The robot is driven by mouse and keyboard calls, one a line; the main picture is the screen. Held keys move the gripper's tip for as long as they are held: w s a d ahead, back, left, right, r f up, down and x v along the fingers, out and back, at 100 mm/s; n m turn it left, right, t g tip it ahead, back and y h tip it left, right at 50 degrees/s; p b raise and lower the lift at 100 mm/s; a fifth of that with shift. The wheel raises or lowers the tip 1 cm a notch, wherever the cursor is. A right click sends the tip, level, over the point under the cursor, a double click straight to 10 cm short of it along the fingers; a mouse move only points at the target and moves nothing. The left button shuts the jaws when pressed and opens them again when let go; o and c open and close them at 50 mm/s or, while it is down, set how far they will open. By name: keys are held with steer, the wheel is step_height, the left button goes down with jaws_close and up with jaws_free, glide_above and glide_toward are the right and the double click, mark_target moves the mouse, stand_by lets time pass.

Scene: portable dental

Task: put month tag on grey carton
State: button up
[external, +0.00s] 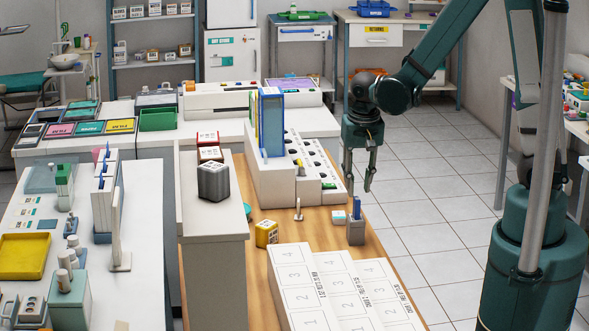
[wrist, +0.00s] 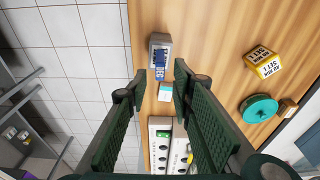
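My gripper (external: 358,182) hangs fingers-down above the wooden bench, open and empty. In the wrist view, my gripper (wrist: 160,78) has its fingers apart. Below it are a small grey holder (external: 356,235) with a blue printed piece (external: 356,209) standing in it, and a small white-and-teal block (external: 339,217) beside it. They also show in the wrist view as the blue piece (wrist: 160,62) and the block (wrist: 165,91). I cannot tell which piece is the month tag; the print is too small. A dark grey box (external: 213,183), likely the grey carton, stands on the pale ledge at left.
A yellow printed cube (external: 266,233) and white numbered boxes (external: 305,285) are on the bench (external: 270,205). A white rack with round holes (external: 310,165) stands behind, blue folders (external: 271,120) beside it.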

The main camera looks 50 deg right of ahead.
step_height(320, 180, up, 6)
steer(key=shift+s+a+p, duration=0.3)
stand_by(0.7)
steer(key=shift+r, duration=0.1)
steer(key=s+d+r+n+t+y, duration=0.1)
steer(key=s+r+n+t, duration=0.4)
steer(key=s+r+n, duration=0.4)
steer(key=shift+s+d+r+t, duration=0.15)
steer(key=shift+s+r+t, duration=0.25)
steer(key=shift+s+r, duration=2.6)
steer(key=shift+w+r, duration=0.65)
steer(key=shift+w, duration=0.05)
